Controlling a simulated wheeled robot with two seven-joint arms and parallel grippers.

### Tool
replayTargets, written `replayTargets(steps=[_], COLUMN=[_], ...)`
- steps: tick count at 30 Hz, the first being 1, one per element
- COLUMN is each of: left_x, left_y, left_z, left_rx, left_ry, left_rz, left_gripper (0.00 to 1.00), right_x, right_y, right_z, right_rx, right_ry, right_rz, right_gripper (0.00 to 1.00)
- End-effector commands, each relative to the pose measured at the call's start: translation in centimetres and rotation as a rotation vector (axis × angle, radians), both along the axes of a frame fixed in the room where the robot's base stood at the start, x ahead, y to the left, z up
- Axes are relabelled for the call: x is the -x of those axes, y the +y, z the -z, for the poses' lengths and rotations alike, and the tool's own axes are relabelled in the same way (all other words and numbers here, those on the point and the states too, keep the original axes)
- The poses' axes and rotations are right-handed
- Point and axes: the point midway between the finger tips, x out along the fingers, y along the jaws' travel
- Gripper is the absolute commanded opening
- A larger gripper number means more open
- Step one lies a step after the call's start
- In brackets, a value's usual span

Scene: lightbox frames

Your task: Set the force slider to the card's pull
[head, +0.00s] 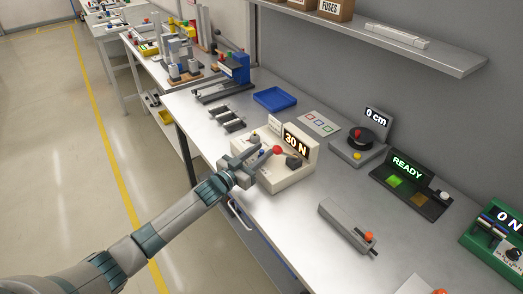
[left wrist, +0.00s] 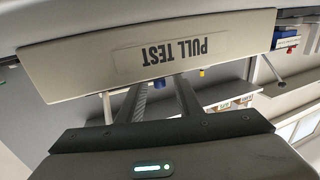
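A beige unit (head: 284,178) stands at the front edge of the bench. Its dark display (head: 296,143) reads 30 N, and a red ball knob (head: 277,150) sits below it. In the left wrist view its front panel (left wrist: 100,62) shows PULL TEST upside down. A small pale card (head: 274,123) stands at its back; its writing is unreadable. My left gripper (head: 252,163) is at the unit's front left side. Its two fingers (left wrist: 160,100) are apart with nothing visibly held; contact with the unit is unclear. A green unit (head: 486,236) at the far right reads 0 N and carries a lever-like control. My right gripper is not in view.
A grey block with an orange knob (head: 347,226) lies to the right. Behind are a READY panel (head: 407,170), a round dial unit (head: 357,148), a coloured-square card (head: 318,123) and a blue tray (head: 274,99). A shelf (head: 440,59) overhangs the back. Bare bench lies right of the beige unit.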

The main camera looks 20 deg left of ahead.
Motion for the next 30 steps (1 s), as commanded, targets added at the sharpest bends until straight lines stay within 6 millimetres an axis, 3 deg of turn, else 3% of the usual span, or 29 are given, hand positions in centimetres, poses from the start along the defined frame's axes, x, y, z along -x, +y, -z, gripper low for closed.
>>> replayTargets(steps=[12,16,17,23,30], left_x=[-0.5,-0.5,-0.5,-0.3,2.0], left_y=[-0.2,-0.2,-0.2,-0.5,-3.5], left_z=[0.0,0.0,0.0,0.0,-0.2], left_rx=[0.0,0.0,0.0,0.001,0.005], left_ry=[0.0,0.0,0.0,0.0,0.003], left_rz=[0.0,0.0,0.0,0.001,0.003], left_gripper=[0.32,0.01,0.0,0.0,0.0], right_x=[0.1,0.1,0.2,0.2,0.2], right_y=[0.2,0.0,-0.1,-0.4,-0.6], right_z=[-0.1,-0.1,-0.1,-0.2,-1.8], right_rx=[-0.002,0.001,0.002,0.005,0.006], right_ry=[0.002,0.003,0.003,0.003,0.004], right_rz=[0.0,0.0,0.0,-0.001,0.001], right_gripper=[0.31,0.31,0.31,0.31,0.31])
